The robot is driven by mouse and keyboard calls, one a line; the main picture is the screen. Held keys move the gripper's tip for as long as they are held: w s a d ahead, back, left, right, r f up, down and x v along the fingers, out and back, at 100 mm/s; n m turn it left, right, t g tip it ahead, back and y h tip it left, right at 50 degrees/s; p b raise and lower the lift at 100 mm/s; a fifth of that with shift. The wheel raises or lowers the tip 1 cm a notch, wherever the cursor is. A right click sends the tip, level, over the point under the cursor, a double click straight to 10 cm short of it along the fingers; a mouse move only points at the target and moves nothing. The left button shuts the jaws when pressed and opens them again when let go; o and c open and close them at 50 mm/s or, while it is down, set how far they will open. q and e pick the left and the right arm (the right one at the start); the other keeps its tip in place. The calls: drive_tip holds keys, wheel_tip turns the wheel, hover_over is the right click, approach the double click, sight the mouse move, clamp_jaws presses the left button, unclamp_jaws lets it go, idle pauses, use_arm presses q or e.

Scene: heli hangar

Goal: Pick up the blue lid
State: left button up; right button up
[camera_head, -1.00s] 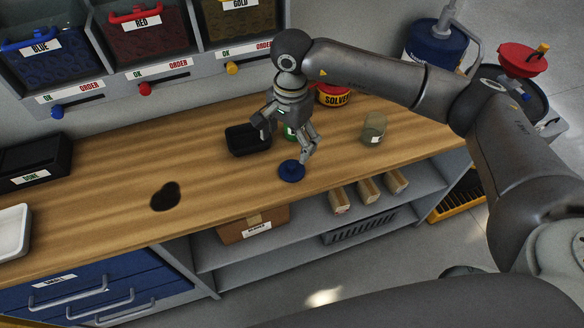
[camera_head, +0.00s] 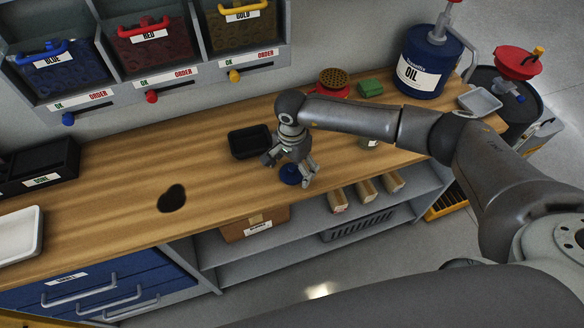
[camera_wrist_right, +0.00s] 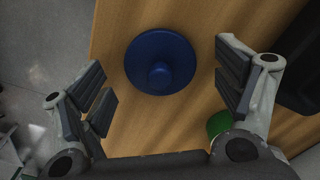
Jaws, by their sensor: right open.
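The blue lid (camera_head: 290,175) is a round disc with a small knob on top. It lies flat on the wooden bench near its front edge. In the right wrist view the lid (camera_wrist_right: 160,62) shows whole, ahead of and between the two fingers. My right gripper (camera_head: 290,171) is open and points down just above the lid, with one finger on either side. In the right wrist view the open gripper (camera_wrist_right: 168,90) holds nothing, and neither finger touches the lid. My left gripper is not in view.
A black tray (camera_head: 232,143) stands close behind the gripper on the wooden bench (camera_head: 110,205). A green object (camera_wrist_right: 219,124) is beside the right finger in the wrist view. The bench has a dark hole (camera_head: 172,199) to the left. An oil can (camera_head: 427,62) stands back right.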

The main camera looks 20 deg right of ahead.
drive_tip(key=shift+f, duration=0.2)
drive_tip(key=shift+c, duration=0.2)
drive_tip(key=c, duration=0.8)
drive_tip(key=shift+r, duration=0.1)
